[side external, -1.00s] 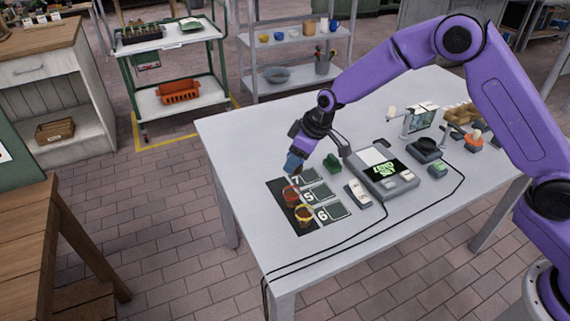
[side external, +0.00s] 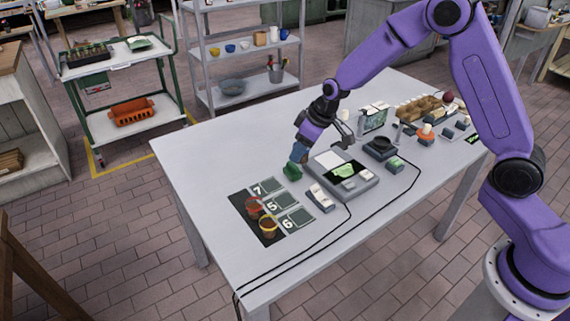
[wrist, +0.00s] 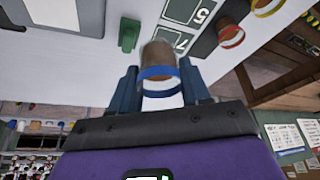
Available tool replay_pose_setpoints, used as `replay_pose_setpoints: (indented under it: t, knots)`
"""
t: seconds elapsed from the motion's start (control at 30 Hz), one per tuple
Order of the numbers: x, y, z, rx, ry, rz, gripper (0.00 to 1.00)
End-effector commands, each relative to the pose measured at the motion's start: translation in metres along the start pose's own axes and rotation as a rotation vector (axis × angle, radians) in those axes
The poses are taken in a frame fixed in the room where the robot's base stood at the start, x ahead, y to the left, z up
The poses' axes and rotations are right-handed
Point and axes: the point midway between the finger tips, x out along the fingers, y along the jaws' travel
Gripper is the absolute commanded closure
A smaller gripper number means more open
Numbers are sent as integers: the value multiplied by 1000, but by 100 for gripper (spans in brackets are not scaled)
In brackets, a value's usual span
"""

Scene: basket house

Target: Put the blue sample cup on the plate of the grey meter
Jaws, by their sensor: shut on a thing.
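My gripper (side external: 298,153) is shut on the blue sample cup, a brownish cup with a blue band. In the wrist view the cup (wrist: 158,56) sits between the two fingers of my gripper (wrist: 160,82). In the side view the cup is hard to make out at the fingertips. The grey meter (side external: 365,184) lies just right of my gripper, with a pale plate (side external: 331,160) and a dark screen with green marks. The cup appears held above the table, left of the plate; its exact height cannot be told.
A green block (side external: 292,172) stands just below my gripper in the side view. A red-banded cup (side external: 254,207) and a yellow-banded cup (side external: 267,227) stand on a dark mat (side external: 239,199) beside number cards. A small white-topped device (side external: 320,197) and cables lie in front of the meter.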

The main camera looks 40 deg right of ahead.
Motion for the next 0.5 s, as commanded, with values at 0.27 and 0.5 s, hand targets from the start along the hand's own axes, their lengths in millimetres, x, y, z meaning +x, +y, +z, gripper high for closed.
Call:
replay_pose_setpoints:
  t: [0.27, 0.5]
  knots:
    - [1, 105, 26, 173, -1, 71, 83]
    - [0, 144, 41, 236, -2, 98, 83]
